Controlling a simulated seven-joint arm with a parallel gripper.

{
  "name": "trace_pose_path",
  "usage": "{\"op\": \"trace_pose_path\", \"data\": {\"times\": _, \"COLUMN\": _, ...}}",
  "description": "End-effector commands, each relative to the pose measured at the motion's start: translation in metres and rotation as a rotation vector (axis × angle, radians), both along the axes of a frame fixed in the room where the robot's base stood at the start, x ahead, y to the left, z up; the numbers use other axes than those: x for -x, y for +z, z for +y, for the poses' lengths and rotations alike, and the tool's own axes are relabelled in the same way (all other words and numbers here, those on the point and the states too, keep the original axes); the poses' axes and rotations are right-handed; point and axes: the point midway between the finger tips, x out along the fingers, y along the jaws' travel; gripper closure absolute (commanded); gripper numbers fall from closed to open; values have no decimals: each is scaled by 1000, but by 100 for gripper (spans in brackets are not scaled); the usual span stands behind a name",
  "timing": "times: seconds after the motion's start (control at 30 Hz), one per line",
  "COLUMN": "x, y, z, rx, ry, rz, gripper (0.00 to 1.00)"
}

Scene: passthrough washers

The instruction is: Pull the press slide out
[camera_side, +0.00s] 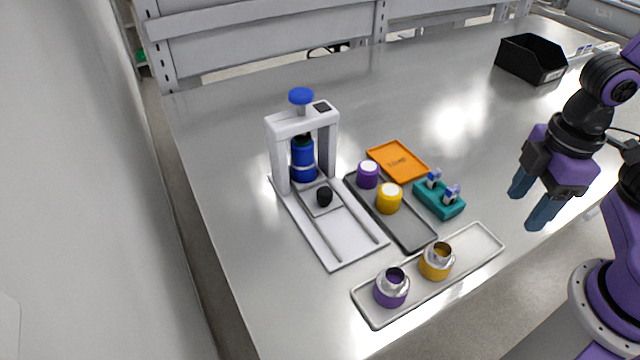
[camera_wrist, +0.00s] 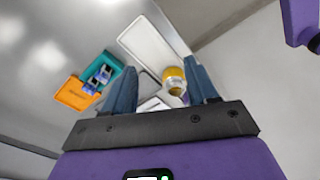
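The press (camera_side: 302,130) is a white frame with a blue knob on top, standing on a white base plate (camera_side: 345,243) with rails. The press slide (camera_side: 322,199) is a flat plate with a black knob (camera_side: 324,196), at the front foot of the press frame. A blue cylinder (camera_side: 303,160) stands inside the frame, at the back of the slide. My gripper (camera_side: 534,207) is open and empty, in the air at the right, well away from the press. Its blue fingers also show in the wrist view (camera_wrist: 163,88), where the press is mostly hidden.
A dark tray (camera_side: 412,232) holds a purple and a yellow cup. A pale tray (camera_side: 478,240) in front holds purple and yellow parts with metal rings. An orange tray (camera_side: 398,160), a teal holder (camera_side: 440,203) and a black bin (camera_side: 531,62) stand further right. The table left of the press is clear.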

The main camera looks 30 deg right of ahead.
Motion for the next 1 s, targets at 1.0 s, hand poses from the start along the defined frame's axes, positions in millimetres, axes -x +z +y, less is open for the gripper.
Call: {"op": "trace_pose_path", "data": {"times": 1.0, "x": -210, "y": 56, "z": 153, "rx": -262, "ry": -281, "rz": -200, "gripper": 42}}
